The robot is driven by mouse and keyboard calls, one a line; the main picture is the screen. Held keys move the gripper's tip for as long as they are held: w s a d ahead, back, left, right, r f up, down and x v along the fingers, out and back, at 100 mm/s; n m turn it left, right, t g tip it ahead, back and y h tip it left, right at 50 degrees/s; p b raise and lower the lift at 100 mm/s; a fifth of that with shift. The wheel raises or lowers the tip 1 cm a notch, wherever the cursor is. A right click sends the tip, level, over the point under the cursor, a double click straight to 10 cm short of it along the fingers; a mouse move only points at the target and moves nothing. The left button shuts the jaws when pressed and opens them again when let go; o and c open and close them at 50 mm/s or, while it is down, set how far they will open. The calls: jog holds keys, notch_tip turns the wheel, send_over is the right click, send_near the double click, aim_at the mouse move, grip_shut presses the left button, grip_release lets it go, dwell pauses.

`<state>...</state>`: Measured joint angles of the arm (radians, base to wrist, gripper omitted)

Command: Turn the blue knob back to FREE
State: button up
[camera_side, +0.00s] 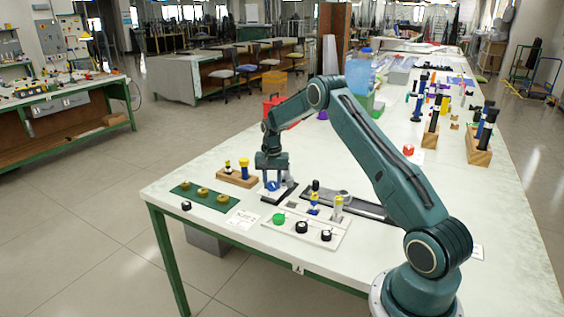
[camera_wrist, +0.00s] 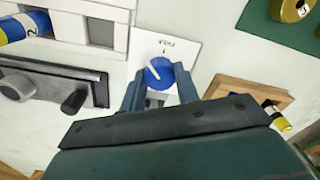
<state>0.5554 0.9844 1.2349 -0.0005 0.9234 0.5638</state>
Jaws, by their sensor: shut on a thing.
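The blue knob (camera_wrist: 159,73) is round with a white pointer line. In the wrist view the line slants toward the upper left. It shows against a white label plate (camera_wrist: 187,45) with small dark lettering that appears upside down and is too small to read surely. My gripper (camera_wrist: 159,88) is shut on the knob, one finger on each side. In the side view my gripper (camera_side: 272,181) points down, with a bit of the blue knob (camera_side: 272,186) showing between its fingers. The fingers hide the knob's lower part in the wrist view.
A white tray (camera_side: 334,245) with green and black pieces stands in front. A green mat (camera_side: 190,191) with brass rings lies left, a wooden block (camera_side: 237,181) behind it. In the wrist view a dark grey fixture (camera_wrist: 88,88) stands left and a wooden holder (camera_wrist: 232,84) right.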

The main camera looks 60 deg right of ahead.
aim_at(272, 183)
jog(key=m, duration=0.4)
jog(key=shift+d+m, duration=0.1)
jog(key=shift+m, duration=0.2)
jog(key=m, duration=0.4)
dwell(0.3)
jog(key=o, duration=1)
jog(key=shift+r, duration=0.15)
notch_tip(272, 183, up, 14)
jog(key=shift+f, duration=0.2)
